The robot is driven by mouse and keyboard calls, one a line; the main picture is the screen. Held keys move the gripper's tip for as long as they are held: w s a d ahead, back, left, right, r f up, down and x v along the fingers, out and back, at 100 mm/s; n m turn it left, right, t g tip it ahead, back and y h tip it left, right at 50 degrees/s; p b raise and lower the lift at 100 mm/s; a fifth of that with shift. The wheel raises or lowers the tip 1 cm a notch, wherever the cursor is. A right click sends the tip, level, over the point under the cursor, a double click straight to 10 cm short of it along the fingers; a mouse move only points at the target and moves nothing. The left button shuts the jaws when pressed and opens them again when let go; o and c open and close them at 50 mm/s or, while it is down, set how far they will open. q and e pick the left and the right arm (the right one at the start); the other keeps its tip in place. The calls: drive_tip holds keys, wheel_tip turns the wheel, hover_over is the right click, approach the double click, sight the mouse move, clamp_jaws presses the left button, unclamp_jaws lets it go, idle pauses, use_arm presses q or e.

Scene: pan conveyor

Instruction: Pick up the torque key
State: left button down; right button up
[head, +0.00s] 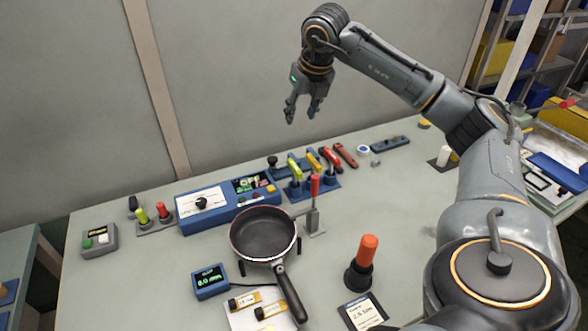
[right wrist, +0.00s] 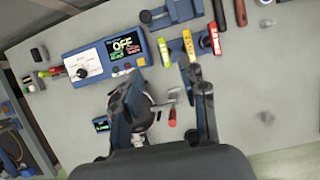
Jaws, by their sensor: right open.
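A tool with an orange handle (head: 367,252) stands upright in a dark round base on the bench, beside a card whose print seems to read 2.5; I take it for the torque key, but cannot be sure. Green, orange and red handled tools (head: 313,161) stand in a blue rack behind it and also show in the right wrist view (right wrist: 188,46). My right gripper (head: 302,116) is open and empty, high above the back of the bench and apart from all tools. Its fingers (right wrist: 165,95) also show spread in the right wrist view. My left gripper is out of view.
A black pan (head: 263,234) sits mid-bench beside a red-handled toggle clamp (head: 314,198). A blue control box (head: 212,205), a small display (head: 210,281) and a button box (head: 99,239) stand to the left. My right arm spans the right side.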

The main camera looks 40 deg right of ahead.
drive_tip(key=b, duration=0.8)
approach(295, 165)
drive_tip(key=shift+w+f, duration=0.1)
drive_tip(key=shift+f, duration=0.1)
drive_tip(key=x, duration=0.8)
drive_tip(key=shift+w+f+p, duration=0.1)
drive_tip(key=shift+f+p, duration=0.1)
drive_tip(key=shift+p, duration=0.1)
drive_tip(key=shift+p+x, duration=0.35)
drive_tip(key=shift+x, duration=2.25)
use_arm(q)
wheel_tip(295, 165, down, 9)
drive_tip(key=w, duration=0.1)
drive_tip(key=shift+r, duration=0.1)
use_arm(e)
clamp_jaws()
